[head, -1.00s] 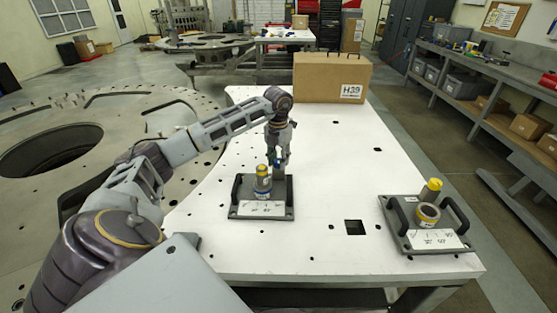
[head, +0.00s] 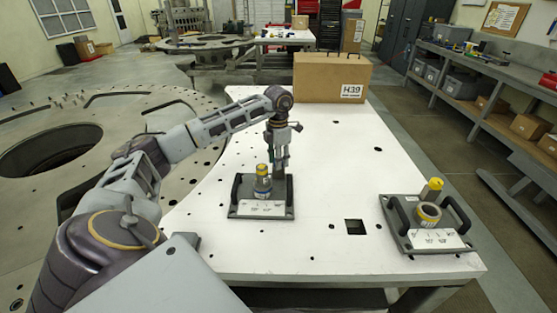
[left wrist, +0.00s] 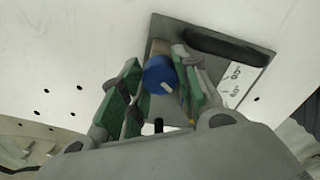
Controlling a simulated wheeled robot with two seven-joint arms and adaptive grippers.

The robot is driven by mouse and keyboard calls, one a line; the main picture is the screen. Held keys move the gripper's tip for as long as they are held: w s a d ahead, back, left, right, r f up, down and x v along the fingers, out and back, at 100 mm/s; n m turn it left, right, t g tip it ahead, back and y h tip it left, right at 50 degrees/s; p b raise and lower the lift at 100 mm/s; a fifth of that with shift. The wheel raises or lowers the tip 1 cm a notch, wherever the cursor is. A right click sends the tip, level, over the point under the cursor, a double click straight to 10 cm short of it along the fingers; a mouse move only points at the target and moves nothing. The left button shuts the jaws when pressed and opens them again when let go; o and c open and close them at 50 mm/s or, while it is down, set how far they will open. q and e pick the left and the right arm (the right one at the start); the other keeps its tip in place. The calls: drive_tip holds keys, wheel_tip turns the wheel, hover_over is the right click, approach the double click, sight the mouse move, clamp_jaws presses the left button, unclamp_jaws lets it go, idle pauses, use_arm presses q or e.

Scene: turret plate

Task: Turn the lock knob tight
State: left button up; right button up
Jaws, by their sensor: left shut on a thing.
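A blue lock knob (left wrist: 160,75) with a pale mark shows in the left wrist view between my left gripper's (left wrist: 156,85) green-padded fingers. The gripper is shut on it. In the head view, my left gripper (head: 279,162) points down at the back right of the left plate (head: 238,209), and the knob is hidden there. This dark plate has black handles, a white label and an upright grey cylinder with a yellow top (head: 263,181), just left of my gripper. My right gripper is not in view.
A second dark plate (head: 408,240) with handles, a yellow-capped post and a ring lies on the right of the white table (head: 320,180). A cardboard box (head: 328,78) stands at the back. The table between the plates is clear, apart from a square hole.

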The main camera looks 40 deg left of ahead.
use_arm(q)
drive_tip(key=m, duration=0.7)
drive_tip(key=shift+b, duration=0.3)
drive_tip(key=shift+m, duration=2.3)
drive_tip(key=shift+r, duration=0.1)
drive_tip(key=o, duration=1.1)
drive_tip(key=shift+c, duration=0.2)
wheel_tip(320, 180, up, 12)
drive_tip(key=shift+w, duration=0.1)
wheel_tip(320, 180, up, 9)
drive_tip(key=p, duration=0.8)
drive_tip(key=shift+p, duration=0.4)
